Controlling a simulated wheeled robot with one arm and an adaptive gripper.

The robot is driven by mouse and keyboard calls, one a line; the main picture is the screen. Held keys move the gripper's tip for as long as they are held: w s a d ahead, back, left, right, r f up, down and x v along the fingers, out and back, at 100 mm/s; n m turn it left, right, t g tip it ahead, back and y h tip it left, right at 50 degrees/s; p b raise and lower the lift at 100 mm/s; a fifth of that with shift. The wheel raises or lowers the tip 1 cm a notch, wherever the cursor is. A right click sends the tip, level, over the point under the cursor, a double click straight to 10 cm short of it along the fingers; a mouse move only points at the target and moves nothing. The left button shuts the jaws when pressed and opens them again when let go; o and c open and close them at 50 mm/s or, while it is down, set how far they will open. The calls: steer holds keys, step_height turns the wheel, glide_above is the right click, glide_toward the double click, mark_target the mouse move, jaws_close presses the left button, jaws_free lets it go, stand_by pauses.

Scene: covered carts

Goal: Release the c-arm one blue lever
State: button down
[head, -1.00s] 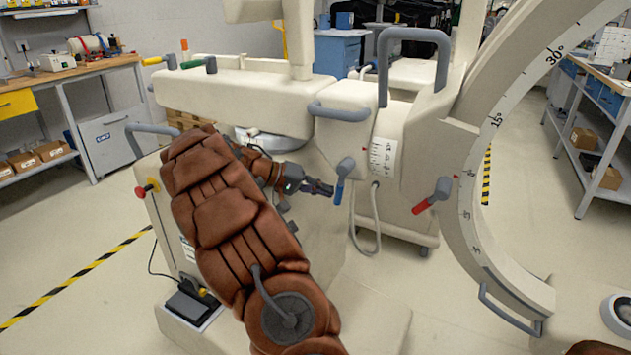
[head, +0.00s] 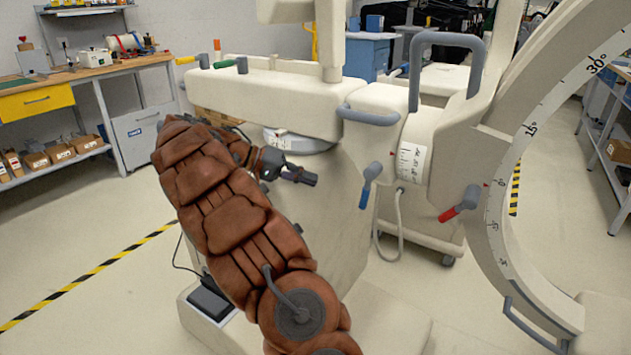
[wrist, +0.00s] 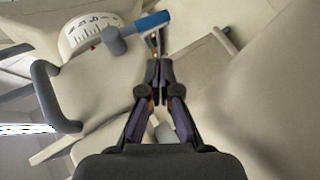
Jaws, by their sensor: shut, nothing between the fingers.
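The C-arm machine (head: 300,98) is cream-coloured. Its blue lever (head: 365,194) has a grey hub and hangs downward, slightly tilted, from the housing left of the printed scale. In the wrist view the blue lever (wrist: 150,24) lies beyond the fingertips, with its grey hub to the left. My gripper (head: 312,179) is left of the blue lever in the head view, with a clear gap between them. In the wrist view my gripper (wrist: 158,66) has its fingers together and empty.
A red lever (head: 458,204) sits to the right, beside the large graduated arc (head: 495,190). A grey handle (head: 368,116) projects above the blue lever. A cable (head: 380,245) hangs below it. Yellow and green levers (head: 223,63) stand at the back left.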

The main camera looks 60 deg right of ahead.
steer(key=shift+a, duration=0.15)
steer(key=s+a+f+n+t+y, duration=0.2)
steer(key=s+a+f+n, duration=0.2)
steer(key=a, duration=1)
steer(key=s+a+f+n+t+y, duration=0.2)
steer(key=s+a, duration=0.7)
steer(key=a, duration=0.5)
steer(key=s+a+f+n+t+y, duration=0.3)
steer(key=s+a+f+n, duration=0.3)
steer(key=a, duration=0.7)
steer(key=shift+s+a+n+y, duration=0.45)
steer(key=shift+n+y, duration=0.25)
steer(key=shift+n, duration=0.1)
steer(key=shift+d, duration=0.2)
